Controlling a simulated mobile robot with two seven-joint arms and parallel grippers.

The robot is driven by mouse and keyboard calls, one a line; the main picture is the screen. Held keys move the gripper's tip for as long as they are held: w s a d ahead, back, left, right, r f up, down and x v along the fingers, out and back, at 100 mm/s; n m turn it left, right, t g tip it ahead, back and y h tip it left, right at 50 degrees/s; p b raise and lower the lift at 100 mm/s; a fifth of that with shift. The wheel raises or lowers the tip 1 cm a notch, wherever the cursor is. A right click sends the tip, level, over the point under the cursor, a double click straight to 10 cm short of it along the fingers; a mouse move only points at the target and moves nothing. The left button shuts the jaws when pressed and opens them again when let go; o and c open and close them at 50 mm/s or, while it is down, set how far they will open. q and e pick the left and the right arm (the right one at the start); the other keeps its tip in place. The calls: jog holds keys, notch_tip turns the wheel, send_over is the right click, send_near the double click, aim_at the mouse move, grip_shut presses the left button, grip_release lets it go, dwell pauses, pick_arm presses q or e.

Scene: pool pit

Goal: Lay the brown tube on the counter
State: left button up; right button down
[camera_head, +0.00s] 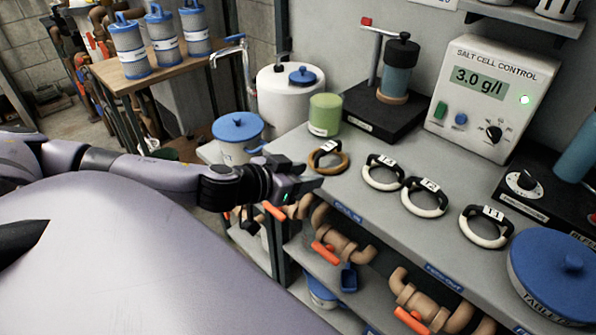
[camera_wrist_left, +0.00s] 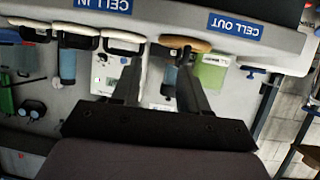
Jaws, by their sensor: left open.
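The brown tube (camera_head: 328,162) is a loop with a white tag. It lies on the grey counter (camera_head: 380,222) near its left end, behind the fingertips of my left gripper (camera_head: 310,181). In the left wrist view the brown tube (camera_wrist_left: 186,43) shows by the tip of the right-hand finger, at the counter edge. My left gripper (camera_wrist_left: 160,62) is open, with nothing clearly held between its fingers. Whether a finger touches the tube I cannot tell. My right gripper is not in view.
Three white tagged loops (camera_head: 425,198) lie along the counter to the right. A green cup (camera_head: 325,114), a black stand (camera_head: 370,108) and the salt cell control box (camera_head: 488,92) stand behind. Pipes with orange handles (camera_head: 333,253) sit below. A blue-lidded tub (camera_head: 552,275) is at right.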

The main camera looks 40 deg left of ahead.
pick_arm(q)
jog(key=s+d+f+m+g+h, duration=0.15)
jog(key=s+d+f, duration=0.35)
jog(key=d+f, duration=0.5)
jog(key=s+d+f+y, duration=0.1)
jog(key=s+f, duration=0.8)
jog(key=f, duration=0.2)
jog(key=shift+s+d+n+g, duration=0.35)
jog(key=shift+n+g, duration=0.1)
